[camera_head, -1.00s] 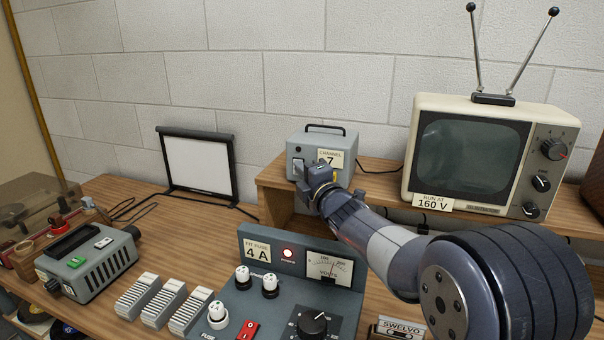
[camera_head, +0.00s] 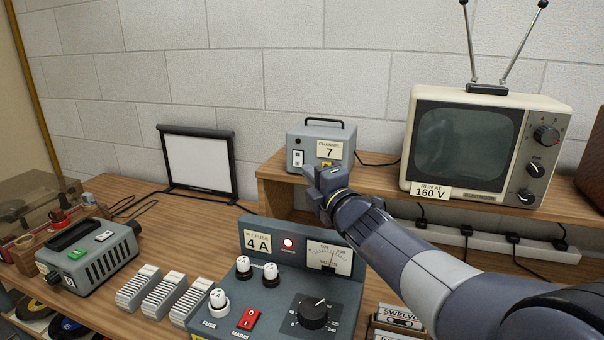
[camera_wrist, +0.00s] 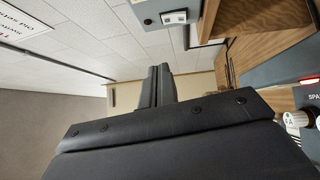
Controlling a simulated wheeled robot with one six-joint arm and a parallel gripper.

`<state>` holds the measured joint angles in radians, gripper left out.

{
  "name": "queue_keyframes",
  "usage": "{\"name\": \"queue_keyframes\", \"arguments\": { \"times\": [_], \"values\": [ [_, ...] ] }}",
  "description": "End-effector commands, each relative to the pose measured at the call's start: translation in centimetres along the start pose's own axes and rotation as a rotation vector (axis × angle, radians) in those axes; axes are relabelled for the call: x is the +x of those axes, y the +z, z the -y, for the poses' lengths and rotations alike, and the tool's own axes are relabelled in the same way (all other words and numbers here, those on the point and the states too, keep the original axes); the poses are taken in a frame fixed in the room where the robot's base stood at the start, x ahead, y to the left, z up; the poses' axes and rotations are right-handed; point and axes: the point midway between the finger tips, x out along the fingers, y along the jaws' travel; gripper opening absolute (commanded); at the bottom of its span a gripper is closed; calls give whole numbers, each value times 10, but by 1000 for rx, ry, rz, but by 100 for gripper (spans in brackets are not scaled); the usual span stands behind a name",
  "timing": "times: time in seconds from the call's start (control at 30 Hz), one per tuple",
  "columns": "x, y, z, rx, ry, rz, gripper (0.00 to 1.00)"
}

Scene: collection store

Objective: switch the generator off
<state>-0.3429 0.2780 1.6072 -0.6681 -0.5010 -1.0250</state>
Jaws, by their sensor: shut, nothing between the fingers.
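The generator looks to be the small grey box (camera_head: 340,140) with a black handle and a "CHANNEL 7" label, on the raised wooden shelf. A white switch (camera_head: 298,158) is on the left of its front; I cannot tell which way it is set. My gripper (camera_head: 311,175) is shut and empty, just in front of and below the switch, with a gap that is hard to judge. It hides part of the box's lower front. In the wrist view the shut fingers (camera_wrist: 160,72) point forward, and the box's switch (camera_wrist: 174,17) shows at the top, apart from them.
A cream television (camera_head: 470,145) labelled "RUN AT 160 V" stands right of the box. Below is a blue-grey supply panel (camera_head: 345,285) with a lit red lamp, a red mains switch and a knob. A small white screen (camera_head: 197,165) and a grey projector-like unit (camera_head: 90,260) are left.

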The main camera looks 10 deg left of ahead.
Motion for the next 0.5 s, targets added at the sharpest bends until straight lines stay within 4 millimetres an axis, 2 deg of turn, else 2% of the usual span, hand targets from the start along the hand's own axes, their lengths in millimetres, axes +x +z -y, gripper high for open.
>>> {"name": "queue_keyframes", "arguments": {
  "times": [0.03,0.2,0.5],
  "values": [
    [-8,0,-1,-1,1,2,0],
    [-24,0,-4,0,0,0,0],
    [-30,0,-5,0,-1,0,0]
  ]
}}
